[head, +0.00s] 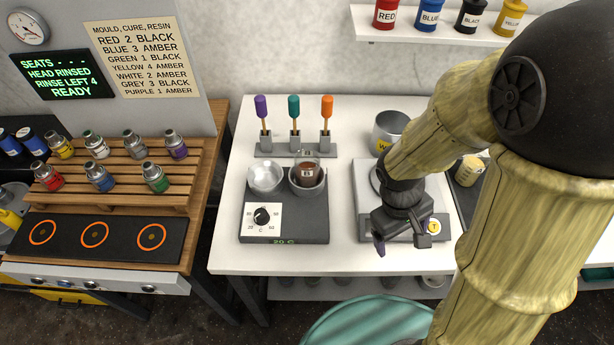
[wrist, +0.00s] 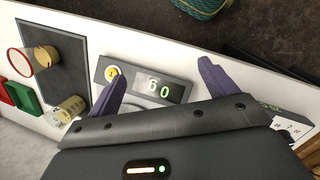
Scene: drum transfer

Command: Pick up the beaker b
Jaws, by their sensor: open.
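A clear beaker with dark brown contents and a small tag, too small to read surely but likely beaker b (head: 307,174), sits in the right well of a dark heater block (head: 285,228) in the head view. My gripper (head: 405,238) is open and empty, to the right of the beaker and apart from it, above the front of a white scale (head: 364,190). In the wrist view my gripper's purple fingers (wrist: 163,74) are spread on either side of the scale's display (wrist: 158,87), which reads 60. The beaker is not seen in the wrist view.
The block's left well holds a pale bowl-like vessel (head: 265,177). Behind the block a rack (head: 296,149) holds purple, teal and orange handled tools upright. A metal pot (head: 390,128) stands behind the scale. A wooden rack of small bottles (head: 120,195) is at left.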

